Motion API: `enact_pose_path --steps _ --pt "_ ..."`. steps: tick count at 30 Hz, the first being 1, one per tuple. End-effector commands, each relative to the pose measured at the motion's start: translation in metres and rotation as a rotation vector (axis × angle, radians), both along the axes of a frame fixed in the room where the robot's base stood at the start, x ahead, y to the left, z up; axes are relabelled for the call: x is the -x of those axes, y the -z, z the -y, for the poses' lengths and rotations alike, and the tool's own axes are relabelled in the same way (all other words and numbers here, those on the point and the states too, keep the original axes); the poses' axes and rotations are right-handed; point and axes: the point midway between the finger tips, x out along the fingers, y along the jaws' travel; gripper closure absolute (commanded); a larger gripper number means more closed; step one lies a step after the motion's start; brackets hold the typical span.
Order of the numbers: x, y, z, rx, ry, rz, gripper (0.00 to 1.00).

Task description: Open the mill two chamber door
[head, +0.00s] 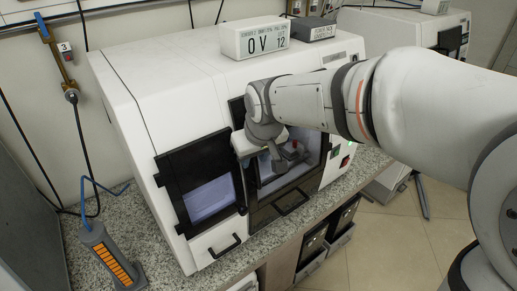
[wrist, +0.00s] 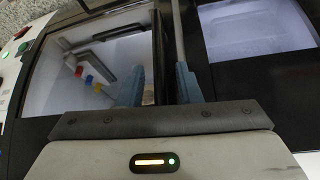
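A white machine (head: 130,95) stands on the counter with two black-framed chamber windows side by side. The left chamber door (head: 178,166) has a pale window. The right chamber (head: 318,150) is partly hidden by my arm and gripper. Neither chamber is visibly labelled as mill two. My gripper (wrist: 159,88) is in front of the strip between the windows. Its two blue fingertips are apart, with a dark upright bar (wrist: 158,55) between them in the wrist view; contact cannot be told. One chamber interior (wrist: 118,62) there shows red, yellow and blue-tipped parts.
A white box marked "OV 12" (head: 254,38) and a dark box (head: 312,29) sit on top. A grey device with orange slots (head: 110,258) stands on the granite counter at left. Another white machine (head: 395,24) is behind right. Floor (head: 395,250) shows at lower right.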

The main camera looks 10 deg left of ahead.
Motion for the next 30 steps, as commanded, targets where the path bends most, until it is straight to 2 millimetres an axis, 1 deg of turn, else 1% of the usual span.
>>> enact_pose_path --steps 5,6,17,30 --pt "-0.0001 0.0003 0.0003 0.0 0.001 0.0 0.69" --pt "-0.0002 0.0002 0.0004 0.0 0.001 0.0 0.7" --pt "-0.0003 0.0001 0.0008 0.0 0.001 0.0 1.0" --pt "-0.0003 -0.0001 0.0013 0.0 0.001 0.0 1.0"
